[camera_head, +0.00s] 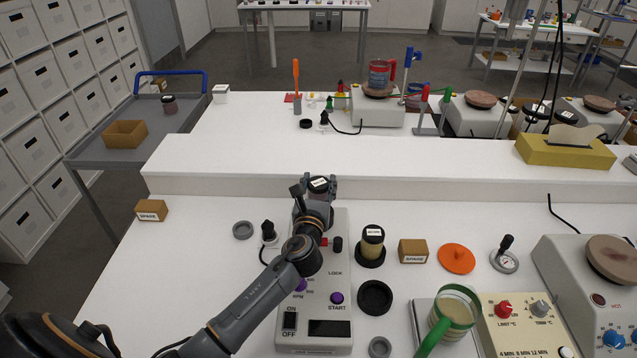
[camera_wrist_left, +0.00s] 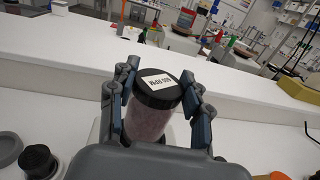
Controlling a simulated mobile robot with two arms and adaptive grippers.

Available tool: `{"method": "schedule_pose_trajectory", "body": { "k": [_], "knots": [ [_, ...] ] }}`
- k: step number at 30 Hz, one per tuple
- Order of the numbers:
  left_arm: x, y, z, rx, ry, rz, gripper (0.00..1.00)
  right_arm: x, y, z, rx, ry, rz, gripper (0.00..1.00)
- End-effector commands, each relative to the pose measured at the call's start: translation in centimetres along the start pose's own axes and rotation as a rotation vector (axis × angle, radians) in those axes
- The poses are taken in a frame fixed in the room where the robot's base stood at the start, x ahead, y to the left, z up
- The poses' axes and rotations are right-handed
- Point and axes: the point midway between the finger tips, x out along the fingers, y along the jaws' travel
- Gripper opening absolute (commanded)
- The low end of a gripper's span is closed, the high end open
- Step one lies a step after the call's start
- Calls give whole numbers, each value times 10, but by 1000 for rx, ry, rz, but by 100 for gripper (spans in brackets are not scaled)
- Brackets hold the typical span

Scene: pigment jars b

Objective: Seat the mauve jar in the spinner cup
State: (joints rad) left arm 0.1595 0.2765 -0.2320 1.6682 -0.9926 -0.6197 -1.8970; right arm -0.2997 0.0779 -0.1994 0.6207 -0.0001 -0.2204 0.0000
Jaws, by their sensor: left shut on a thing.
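The mauve jar (camera_wrist_left: 152,117) has a dusty mauve body, a black lid and a white label. My left gripper (camera_wrist_left: 163,95) is shut on it, with a finger on each side, and the jar looks roughly upright. In the head view the left gripper (camera_head: 318,190) is over the far end of the white spinner unit (camera_head: 318,313), and the jar's dark lid (camera_head: 319,184) shows between the fingers. The spinner cup is hidden behind my gripper and arm. The jar's lower end is hidden too, so I cannot tell whether it touches the cup. My right gripper is not in view.
A jar with a pale label (camera_head: 372,240) stands in a black base right of the spinner. A black ring-shaped dish (camera_head: 375,297), a cardboard box (camera_head: 412,251) and an orange lid (camera_head: 457,258) lie nearby. A raised white shelf (camera_head: 330,160) runs behind.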

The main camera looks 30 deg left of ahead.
Motion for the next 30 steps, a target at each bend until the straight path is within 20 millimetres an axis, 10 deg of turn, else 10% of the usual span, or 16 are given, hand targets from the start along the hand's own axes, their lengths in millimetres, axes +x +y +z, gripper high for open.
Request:
{"method": "schedule_pose_trajectory", "body": {
  "k": [30],
  "knots": [
    [0, 0, -15, 0, -1, 2, 0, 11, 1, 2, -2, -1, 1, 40]
  ]
}}
